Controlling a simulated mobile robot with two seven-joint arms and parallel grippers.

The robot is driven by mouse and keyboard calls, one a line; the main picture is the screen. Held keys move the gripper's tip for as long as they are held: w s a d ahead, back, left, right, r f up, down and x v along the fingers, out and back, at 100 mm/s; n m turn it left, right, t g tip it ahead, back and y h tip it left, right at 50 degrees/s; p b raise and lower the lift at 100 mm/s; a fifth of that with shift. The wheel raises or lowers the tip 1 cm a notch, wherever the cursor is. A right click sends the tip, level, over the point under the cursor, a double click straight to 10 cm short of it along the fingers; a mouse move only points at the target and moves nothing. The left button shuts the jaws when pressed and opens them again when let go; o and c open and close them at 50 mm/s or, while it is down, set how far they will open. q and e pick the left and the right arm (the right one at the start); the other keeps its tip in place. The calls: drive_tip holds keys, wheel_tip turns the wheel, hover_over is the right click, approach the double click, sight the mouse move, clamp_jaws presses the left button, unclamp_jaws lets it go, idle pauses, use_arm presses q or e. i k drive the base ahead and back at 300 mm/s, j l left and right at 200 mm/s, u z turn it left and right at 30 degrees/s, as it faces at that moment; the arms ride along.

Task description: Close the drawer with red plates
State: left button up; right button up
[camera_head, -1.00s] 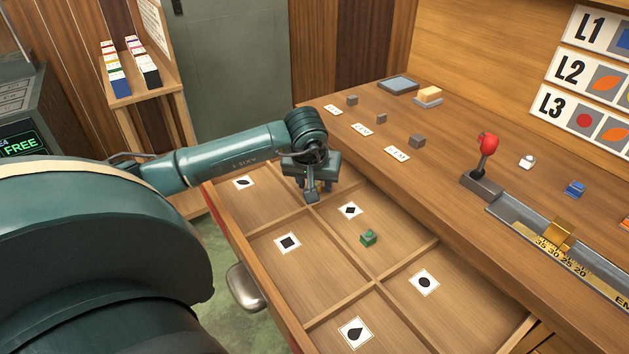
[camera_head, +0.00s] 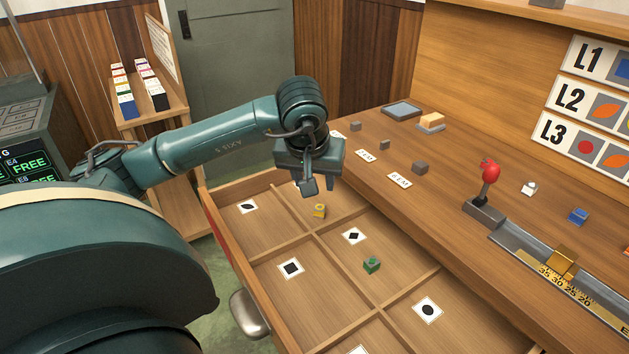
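The drawer (camera_head: 250,281) is pulled out from the wooden desk and stands open. Dividers split it into several compartments with white cards bearing black shapes. A strip of red shows on its outer front at the left, and a metal handle (camera_head: 249,314) is on that front. A yellow piece (camera_head: 319,210) lies in a far compartment and a green piece (camera_head: 371,265) in a middle one. My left gripper (camera_head: 320,187) is above the far end of the drawer, with its fingers apart and empty, clear of the yellow piece. My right gripper is not in view.
The desk top holds several grey blocks (camera_head: 420,167), a red-knobbed lever (camera_head: 489,172), a metal rail with a brass slider (camera_head: 562,262), and small white and blue pieces (camera_head: 578,215). A shelf of cards (camera_head: 140,92) stands at the back left. Green floor shows left of the drawer.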

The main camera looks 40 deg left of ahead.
sight(307, 286)
drive_tip(key=k, duration=1.5)
